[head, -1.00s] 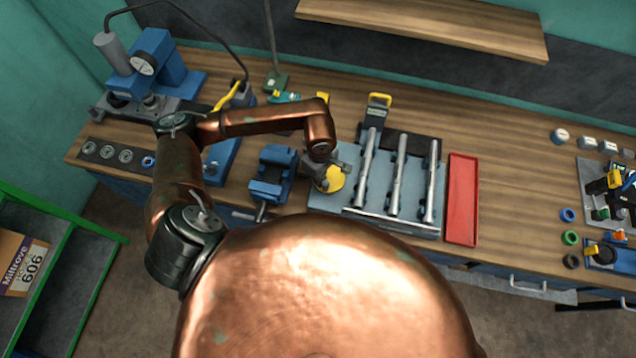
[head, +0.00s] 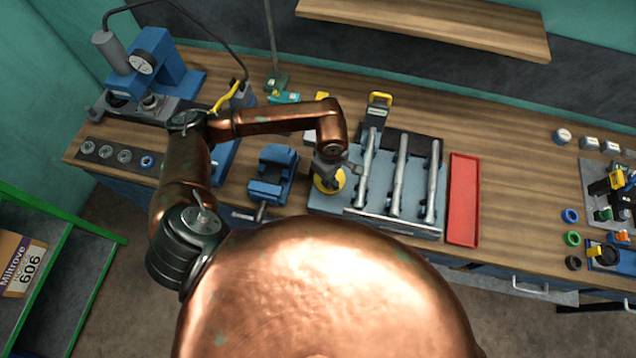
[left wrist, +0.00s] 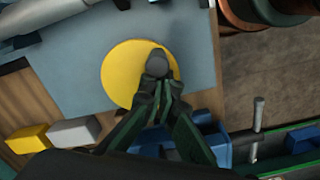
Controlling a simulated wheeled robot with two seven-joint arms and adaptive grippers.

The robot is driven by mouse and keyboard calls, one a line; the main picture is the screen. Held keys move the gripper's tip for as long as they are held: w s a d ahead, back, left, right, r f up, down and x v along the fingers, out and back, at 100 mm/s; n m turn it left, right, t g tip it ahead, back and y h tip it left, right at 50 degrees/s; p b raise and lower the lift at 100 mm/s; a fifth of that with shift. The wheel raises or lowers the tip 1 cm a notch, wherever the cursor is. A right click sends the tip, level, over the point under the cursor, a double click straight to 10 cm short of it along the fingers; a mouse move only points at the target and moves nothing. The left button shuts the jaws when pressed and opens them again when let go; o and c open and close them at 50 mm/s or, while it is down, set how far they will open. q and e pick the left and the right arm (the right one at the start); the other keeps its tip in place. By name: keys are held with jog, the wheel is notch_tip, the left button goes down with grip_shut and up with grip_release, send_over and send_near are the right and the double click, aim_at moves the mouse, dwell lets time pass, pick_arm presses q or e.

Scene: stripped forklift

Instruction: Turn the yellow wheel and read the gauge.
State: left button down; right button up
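The yellow wheel (head: 330,187) is a flat round disc at the left end of the grey plate with rods. In the left wrist view the wheel (left wrist: 122,72) shows as a yellow disc, its right part hidden by my fingers. My left gripper (head: 328,172) points down over the wheel. In the left wrist view the left gripper's (left wrist: 158,72) fingertips are together, over the wheel's right part; whether they touch it I cannot tell. A round white gauge (head: 141,62) sits on the blue press at the back left; its reading is too small to make out. My right gripper is not in view.
A blue vise (head: 271,177) stands just left of the wheel. Several metal rods (head: 401,176) lie on the grey plate (head: 385,222), with a red tray (head: 463,200) to its right.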

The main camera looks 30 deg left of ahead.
pick_arm(q)
jog(key=shift+s+d, duration=0.1)
jog(key=shift+d, duration=0.1)
jog(key=shift+r+p, duration=0.6)
jog(key=shift+r, duration=1.1)
jog(key=shift+a+r+p, duration=0.2)
jog(key=shift+r+p, duration=0.1)
jog(key=shift+r, duration=0.6)
jog(key=shift+a+r+p, duration=0.2)
jog(key=shift+r+p, duration=0.05)
jog(key=shift+r, duration=0.65)
jog(key=shift+s, duration=0.15)
